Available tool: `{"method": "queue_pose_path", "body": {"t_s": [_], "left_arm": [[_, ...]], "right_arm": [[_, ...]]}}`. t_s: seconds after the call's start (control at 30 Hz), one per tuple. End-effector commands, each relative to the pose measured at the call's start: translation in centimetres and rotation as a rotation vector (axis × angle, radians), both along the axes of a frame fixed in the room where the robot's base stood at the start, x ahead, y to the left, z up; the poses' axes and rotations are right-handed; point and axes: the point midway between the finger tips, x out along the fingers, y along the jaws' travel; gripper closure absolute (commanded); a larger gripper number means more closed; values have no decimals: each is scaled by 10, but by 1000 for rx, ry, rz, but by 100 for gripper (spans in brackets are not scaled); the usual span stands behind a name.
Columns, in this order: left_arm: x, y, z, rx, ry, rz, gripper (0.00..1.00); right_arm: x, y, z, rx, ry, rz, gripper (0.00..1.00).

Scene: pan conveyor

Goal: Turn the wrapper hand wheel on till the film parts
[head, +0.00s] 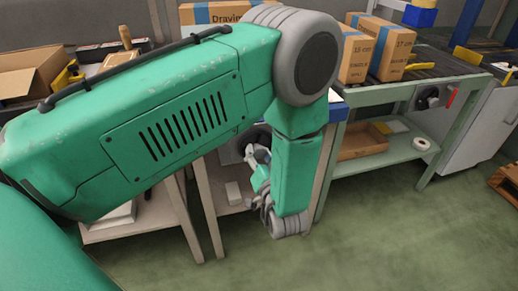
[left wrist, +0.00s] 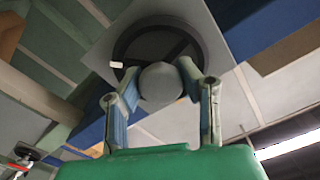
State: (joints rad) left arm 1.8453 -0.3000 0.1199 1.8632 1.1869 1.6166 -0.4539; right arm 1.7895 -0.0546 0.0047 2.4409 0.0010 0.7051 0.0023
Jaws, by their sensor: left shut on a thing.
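The hand wheel (left wrist: 205,45) is a dark ring with spokes on a grey plate, seen from below in the left wrist view. A round grey knob (left wrist: 161,88) stands out from it toward me. My left gripper (left wrist: 158,76) is shut on this knob, one finger on each side. In the head view the dark wheel (head: 257,134) shows only partly behind my green arm, and my left gripper (head: 256,156) is small beside it. A small white mark (left wrist: 115,64) sits at the wheel's left rim. The film is not visible. My right gripper is not in view.
Labelled cartons (head: 391,52) stand on the bench to the right. Its lower shelf (head: 375,157) holds a wooden tray (head: 362,142) and a white roll (head: 421,144). A red lever (head: 451,97) sticks out at the bench front. The green floor in front is clear.

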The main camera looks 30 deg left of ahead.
Motion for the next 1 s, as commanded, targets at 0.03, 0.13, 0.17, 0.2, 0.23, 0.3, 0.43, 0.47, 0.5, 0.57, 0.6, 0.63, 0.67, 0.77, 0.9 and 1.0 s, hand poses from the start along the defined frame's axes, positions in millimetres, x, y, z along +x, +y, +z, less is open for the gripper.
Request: {"method": "queue_pose_path", "body": {"t_s": [0.03, 0.13, 0.17, 0.2, 0.23, 0.3, 0.43, 0.47, 0.5, 0.57, 0.6, 0.63, 0.67, 0.77, 0.9, 1.0], "left_arm": [[2, -2, 1, 5, 6, -6, 98], [2, -1, 1, 17, 20, -6, 98], [2, -1, 1, 19, 22, -6, 98], [2, -1, 0, 20, 23, -6, 98], [2, -1, 0, 22, 25, -6, 98], [2, -1, 0, 22, 26, -6, 98], [2, -2, 0, 22, 26, -7, 98], [2, -2, 0, 22, 26, -7, 98], [2, -2, 0, 21, 25, -7, 98], [2, -2, 0, 21, 25, -7, 98], [2, -2, 0, 21, 25, -7, 55], [2, -1, 0, 21, 25, -5, 46], [2, -1, 0, 22, 26, -5, 46], [1, -1, 0, 22, 26, -4, 46], [0, -1, 0, 22, 26, -4, 46], [-1, -3, 0, 23, 26, -4, 46]], "right_arm": [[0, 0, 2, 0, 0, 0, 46], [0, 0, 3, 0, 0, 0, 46], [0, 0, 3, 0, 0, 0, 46], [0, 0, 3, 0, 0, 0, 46], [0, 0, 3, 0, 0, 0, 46], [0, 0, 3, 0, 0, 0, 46], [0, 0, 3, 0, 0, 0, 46], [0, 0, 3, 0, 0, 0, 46], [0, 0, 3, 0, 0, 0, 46], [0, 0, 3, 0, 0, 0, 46], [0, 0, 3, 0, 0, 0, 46], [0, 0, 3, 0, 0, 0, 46], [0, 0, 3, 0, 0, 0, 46], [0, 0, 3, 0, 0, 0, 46], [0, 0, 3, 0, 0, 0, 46], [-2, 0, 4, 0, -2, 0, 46]]}}
